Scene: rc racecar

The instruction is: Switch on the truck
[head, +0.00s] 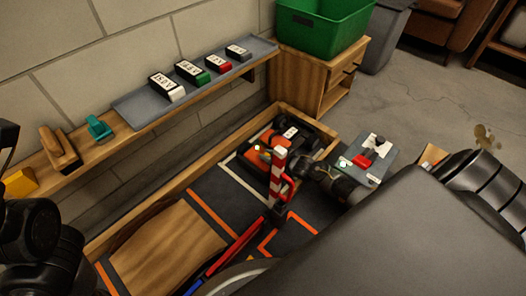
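The likely truck (259,157), an orange and black vehicle with a white label on a dark part, sits in the far corner of the wood-framed track. Its switch cannot be made out. My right gripper (318,172) appears as a small dark shape just right of the striped post, close to the vehicle's near right side. Its fingers are too small and dark to read, and I cannot tell whether it touches anything. Dark links of my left arm show at the left edge; its gripper is not visible.
A red-and-white striped post (277,178) stands in front of the vehicle. A grey panel with a red block (366,162) is at the right. A wooden ramp (165,252) lies at the near left. A wall shelf (140,112) holds labelled blocks. A green bin (322,30) tops a wooden cabinet.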

